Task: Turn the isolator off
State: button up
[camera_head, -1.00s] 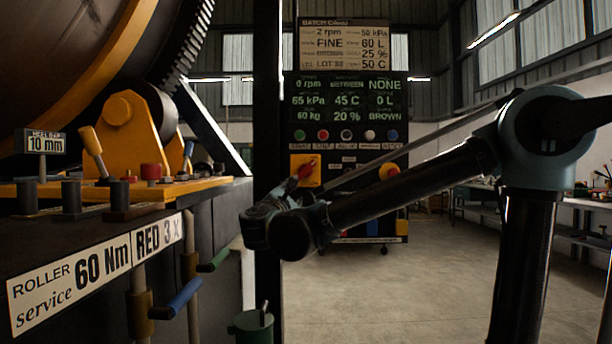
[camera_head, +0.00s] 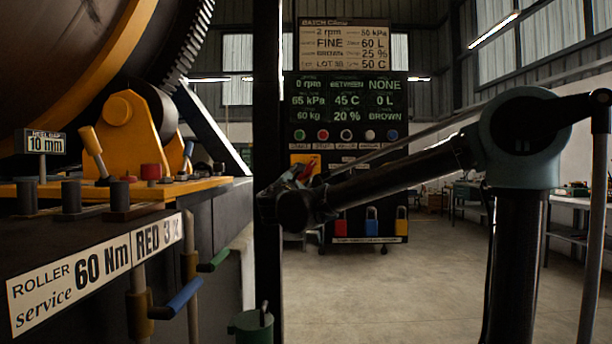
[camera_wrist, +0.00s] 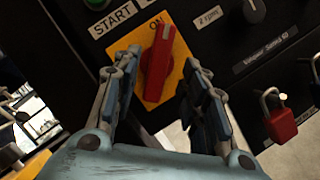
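The isolator is a red rotary handle (camera_wrist: 158,65) on a yellow plate (camera_wrist: 178,78), in the middle of the wrist view. The white mark on the handle points up, close to the word ON. My gripper (camera_wrist: 166,58) is open, with one finger on each side of the handle. Gaps show between the fingers and the handle, and I cannot tell its exact depth. In the head view the yellow plate (camera_head: 298,159) and a bit of red show behind my gripper (camera_head: 300,176), which hides most of the isolator.
The black control panel (camera_head: 326,216) has a row of buttons above the isolator. Red (camera_head: 340,226), blue (camera_head: 371,222) and yellow (camera_head: 401,222) padlocks hang low on it. A black post (camera_head: 267,100) stands just left. A dark knob (camera_wrist: 254,10) is right of the isolator.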

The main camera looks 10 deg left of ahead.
aim_at(306, 171)
jog(key=shift+x, duration=2.7)
grip_shut()
jog(key=shift+a, duration=0.2)
jog(key=shift+d, duration=0.1)
